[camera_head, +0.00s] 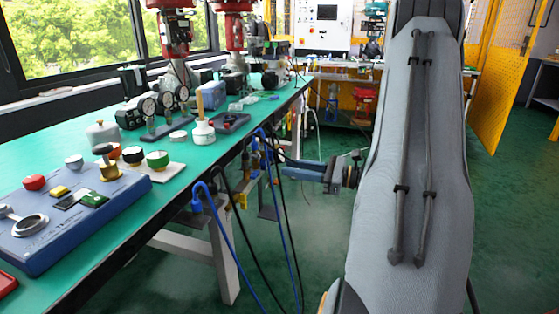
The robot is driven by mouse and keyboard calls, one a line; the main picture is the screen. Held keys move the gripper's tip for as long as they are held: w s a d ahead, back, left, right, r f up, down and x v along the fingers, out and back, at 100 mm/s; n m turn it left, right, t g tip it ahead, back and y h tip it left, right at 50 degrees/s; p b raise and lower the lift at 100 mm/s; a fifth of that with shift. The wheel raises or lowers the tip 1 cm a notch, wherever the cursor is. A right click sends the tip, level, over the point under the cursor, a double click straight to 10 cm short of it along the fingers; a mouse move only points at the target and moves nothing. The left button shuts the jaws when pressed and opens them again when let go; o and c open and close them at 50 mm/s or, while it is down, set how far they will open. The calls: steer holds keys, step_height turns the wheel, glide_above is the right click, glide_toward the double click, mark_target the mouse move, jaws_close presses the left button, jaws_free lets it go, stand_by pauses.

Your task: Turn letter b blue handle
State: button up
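The letter b is not legible anywhere, so I cannot tell for certain which part is the named handle. Small blue parts (254,158) sit below the bench's front edge, among hoses and a yellow fitting. Another blue piece (197,204), with a blue hose running from it, is lower and nearer at the bench's side. My gripper (286,171) points left from behind my large grey arm link, to the right of these parts. It appears apart from the nearer blue piece. Its fingers are too small and edge-on to show whether they are open or shut.
Green floor is open between bench and arm.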

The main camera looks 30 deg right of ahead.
mark_target(265, 164)
steer(key=p, duration=0.3)
steer(key=shift+s+r, duration=0.15)
steer(key=shift+r, duration=0.2)
steer(key=shift+f+p, duration=0.3)
steer(key=shift+p, duration=0.8)
steer(key=shift+x, duration=3.95)
steer(key=shift+f, duration=0.1)
steer(key=shift+c, duration=0.6)
jaws_close()
